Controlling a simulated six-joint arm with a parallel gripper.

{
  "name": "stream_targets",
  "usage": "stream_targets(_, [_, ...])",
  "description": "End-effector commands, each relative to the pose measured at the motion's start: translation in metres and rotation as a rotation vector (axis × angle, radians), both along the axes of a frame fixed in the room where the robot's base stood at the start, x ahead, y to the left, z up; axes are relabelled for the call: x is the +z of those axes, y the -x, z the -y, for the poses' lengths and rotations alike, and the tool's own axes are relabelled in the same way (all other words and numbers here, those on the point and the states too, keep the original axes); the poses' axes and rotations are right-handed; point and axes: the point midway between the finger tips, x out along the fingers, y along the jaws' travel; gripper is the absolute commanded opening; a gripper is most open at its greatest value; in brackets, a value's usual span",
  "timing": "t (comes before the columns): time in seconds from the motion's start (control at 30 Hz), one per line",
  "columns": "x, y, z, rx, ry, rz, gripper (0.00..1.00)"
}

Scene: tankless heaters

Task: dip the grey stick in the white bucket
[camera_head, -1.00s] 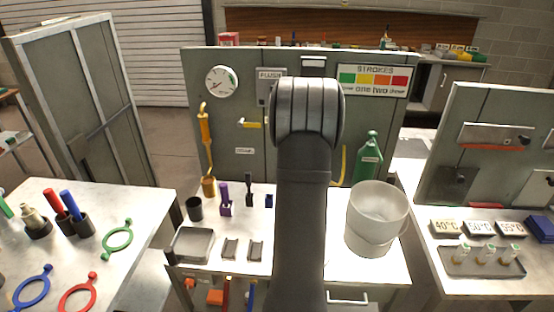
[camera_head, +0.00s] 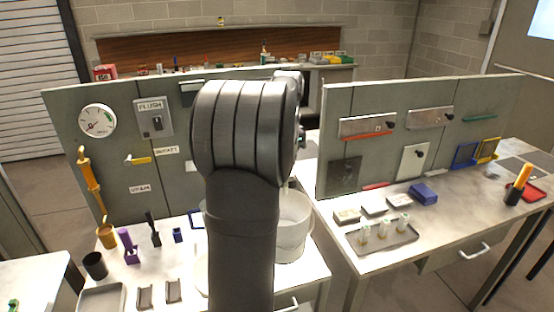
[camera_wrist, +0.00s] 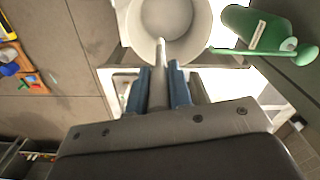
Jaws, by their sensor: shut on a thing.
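The white bucket (camera_head: 292,240) stands on the middle counter in the head view, partly hidden behind my arm. In the wrist view the bucket (camera_wrist: 122,22) is at the top, its round mouth cut by the picture's edge. My gripper (camera_wrist: 164,82) shows two blue fingers shut on the grey stick (camera_wrist: 159,62). The stick points toward the bucket, and its tip overlaps the bucket's near rim in the picture. I cannot tell whether the tip is above, inside or short of the bucket. In the head view my gripper and the stick are hidden behind my arm.
A green bottle (camera_wrist: 246,28) is right of the bucket in the wrist view. Left on the counter are a purple holder (camera_head: 130,250), a black cup (camera_head: 95,265) and a grey tray (camera_head: 102,299). The upright panel (camera_head: 66,130) backs the counter. A tray of vials (camera_head: 382,240) is right.

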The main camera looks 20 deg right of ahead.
Motion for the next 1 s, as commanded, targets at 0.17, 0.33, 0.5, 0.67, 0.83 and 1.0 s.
stream_targets(0.17, [-0.017, 0.000, -0.001, 0.000, 0.000, -0.002, 0.00])
stream_targets(0.33, [-0.034, 0.000, -0.001, 0.000, -0.001, -0.001, 0.00])
stream_targets(0.5, [-0.052, 0.000, -0.001, 0.000, -0.001, -0.002, 0.00])
stream_targets(0.67, [-0.068, 0.000, -0.001, 0.000, -0.001, -0.003, 0.00])
stream_targets(0.83, [-0.085, 0.000, -0.001, 0.000, 0.000, -0.002, 0.00])
stream_targets(1.0, [-0.102, 0.000, -0.001, 0.000, -0.001, -0.001, 0.00])
